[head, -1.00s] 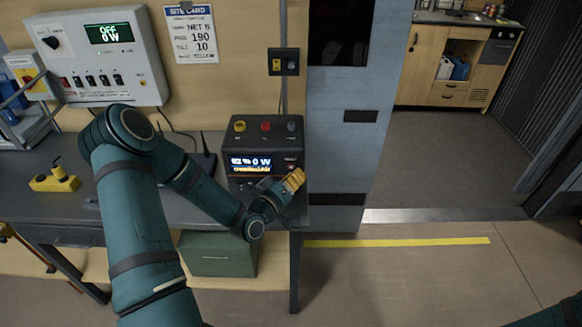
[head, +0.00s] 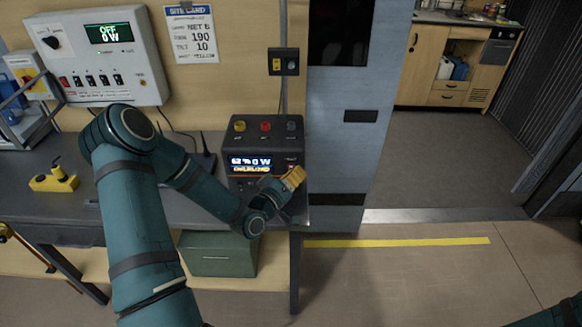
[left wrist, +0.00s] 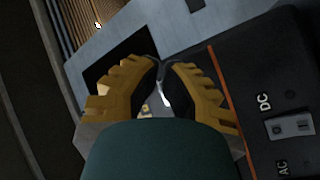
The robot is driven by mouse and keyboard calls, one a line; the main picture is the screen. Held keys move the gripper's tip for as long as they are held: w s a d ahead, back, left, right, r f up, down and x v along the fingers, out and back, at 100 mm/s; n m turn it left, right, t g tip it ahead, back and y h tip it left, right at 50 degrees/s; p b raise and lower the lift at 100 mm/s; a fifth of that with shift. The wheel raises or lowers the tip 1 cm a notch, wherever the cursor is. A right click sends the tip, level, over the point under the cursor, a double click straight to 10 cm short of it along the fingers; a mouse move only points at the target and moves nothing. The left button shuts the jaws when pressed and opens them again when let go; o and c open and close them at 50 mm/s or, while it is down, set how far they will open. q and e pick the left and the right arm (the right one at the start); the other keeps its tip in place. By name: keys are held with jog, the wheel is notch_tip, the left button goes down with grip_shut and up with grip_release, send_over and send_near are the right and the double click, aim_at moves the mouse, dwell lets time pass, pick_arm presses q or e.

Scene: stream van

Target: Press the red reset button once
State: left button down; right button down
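A black power unit (head: 238,186) stands on the grey bench, with a lit display (head: 251,163) reading "0 W" and "OVERLOAD". A small reddish spot (head: 291,166) right of the display may be the reset button; it is too small to be sure. My left gripper (head: 297,173), with yellow fingers, is just in front of the unit's right side, close below that spot. Contact cannot be told. In the left wrist view my left gripper (left wrist: 161,62) has its fingertips together, holding nothing visible. The unit's side (left wrist: 263,75) fills the right there; no red button shows. My right gripper is out of view.
Yellow, red and grey knobs, the red one (head: 265,126) in the middle, sit on the unit's top. A white panel (head: 130,75) reading "OFF 0 W" hangs on the wall. A yellow device (head: 55,181) lies on the bench. A grey-blue cabinet (head: 345,150) stands right of the bench.

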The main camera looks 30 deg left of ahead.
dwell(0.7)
pick_arm(q)
jog(key=shift+w+a, duration=0.2)
jog(key=shift+w, duration=0.15)
jog(key=shift+w+a+b, duration=0.2)
jog(key=shift+w+b, duration=0.1)
jog(key=shift+b, duration=0.05)
dwell(0.5)
dwell(0.4)
jog(key=shift+s+d, duration=0.4)
jog(key=shift+s, duration=0.25)
jog(key=shift+s+d+b, duration=0.15)
jog(key=shift+s+d, duration=0.3)
jog(key=shift+s, duration=0.25)
jog(key=shift+s+d+b, duration=0.15)
jog(key=shift+s+d, duration=0.25)
jog(key=shift+s, duration=0.35)
jog(key=shift+s+d+b, duration=0.15)
jog(key=shift+s+d, duration=0.3)
jog(key=shift+s, duration=0.25)
